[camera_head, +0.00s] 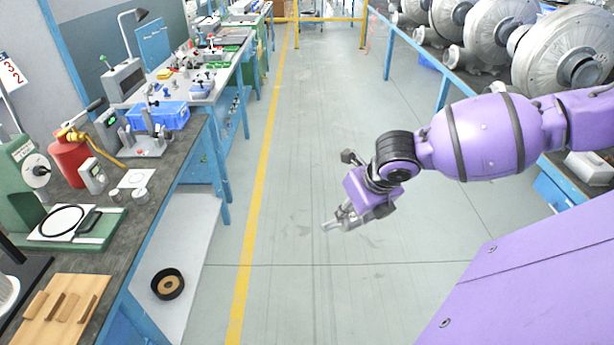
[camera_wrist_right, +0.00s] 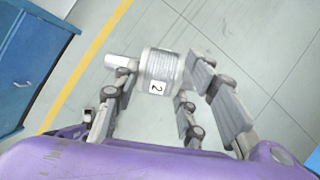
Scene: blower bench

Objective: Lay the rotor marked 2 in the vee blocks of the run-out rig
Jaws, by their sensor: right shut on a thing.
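The rotor marked 2 (camera_wrist_right: 162,67) is a silvery cylinder with a pale shaft end and a white label reading 2. My right gripper (camera_wrist_right: 158,98) is shut on it, with fingers on both sides. In the head view this gripper (camera_head: 345,218) is out over the open floor, right of the bench, and the rotor is mostly hidden by it. A grey metal fixture (camera_head: 150,146) with uprights stands on the left bench; I cannot tell whether it is the run-out rig, and no vee blocks show clearly. My left gripper is out of view.
The dark-topped bench (camera_head: 172,165) at left carries a blue bin (camera_head: 165,114), a red canister (camera_head: 68,160), a green stand (camera_head: 25,190) and a wooden board (camera_head: 70,295). Large metal blower casings (camera_head: 575,60) stand at right. The middle floor is clear.

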